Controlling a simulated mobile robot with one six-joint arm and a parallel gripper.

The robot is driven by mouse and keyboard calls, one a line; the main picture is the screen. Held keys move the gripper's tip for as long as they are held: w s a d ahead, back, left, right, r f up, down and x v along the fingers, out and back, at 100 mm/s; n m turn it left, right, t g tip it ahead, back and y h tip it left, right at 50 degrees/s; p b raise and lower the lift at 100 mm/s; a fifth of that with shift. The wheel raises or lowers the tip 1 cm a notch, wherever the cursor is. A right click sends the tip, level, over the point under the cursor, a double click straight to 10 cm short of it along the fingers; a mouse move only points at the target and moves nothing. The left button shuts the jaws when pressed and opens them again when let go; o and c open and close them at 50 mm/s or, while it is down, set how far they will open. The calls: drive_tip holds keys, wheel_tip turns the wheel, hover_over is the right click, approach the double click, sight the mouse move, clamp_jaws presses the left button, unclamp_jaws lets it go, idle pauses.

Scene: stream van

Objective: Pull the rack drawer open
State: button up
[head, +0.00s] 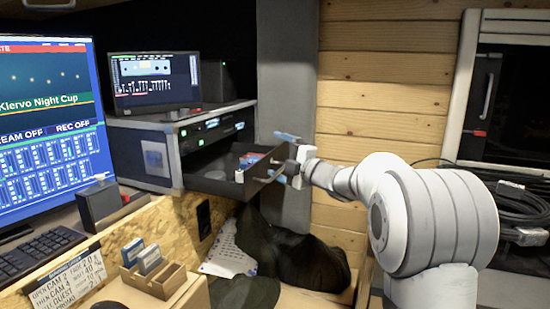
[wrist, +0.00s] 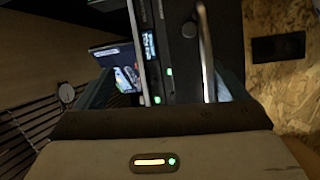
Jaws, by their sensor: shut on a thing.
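The rack drawer (head: 222,187) is a dark tray that stands out of the equipment rack (head: 150,152) in the head view, with its inside showing. Its dark front panel (head: 263,171) faces right, toward my gripper (head: 284,158). My gripper has blue fingertips and is shut at the drawer front, apparently on its handle; the exact contact is hidden in the head view. In the wrist view, a bright metal bar (wrist: 207,55), apparently the handle, lies between the fingers of my gripper (wrist: 165,90).
A small monitor (head: 155,82) stands on the rack. A dark bag (head: 290,255) and a white sheet (head: 228,250) lie below the drawer. A plank wall (head: 385,95) is behind my arm; coiled cables (head: 515,215) lie at right.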

drive_tip(key=shift+s+d+r+b, duration=0.2)
drive_tip(key=shift+s, duration=0.25)
drive_tip(key=shift+s+d+r+b, duration=0.15)
drive_tip(key=shift+s+r, duration=0.05)
drive_tip(key=shift+s, duration=0.2)
drive_tip(key=shift+c, duration=0.6)
drive_tip(key=shift+b+v, duration=0.7)
drive_tip(key=shift+v, duration=1.35)
drive_tip(key=shift+c, duration=0.7)
drive_tip(key=shift+s+d, duration=0.4)
drive_tip(key=shift+s, duration=0.05)
drive_tip(key=c, duration=0.7)
drive_tip(key=shift+s+f, duration=0.1)
drive_tip(key=shift+f, duration=0.15)
drive_tip(key=shift+f+b, duration=0.1)
drive_tip(key=shift+b, duration=0.2)
drive_tip(key=shift+c, duration=0.5)
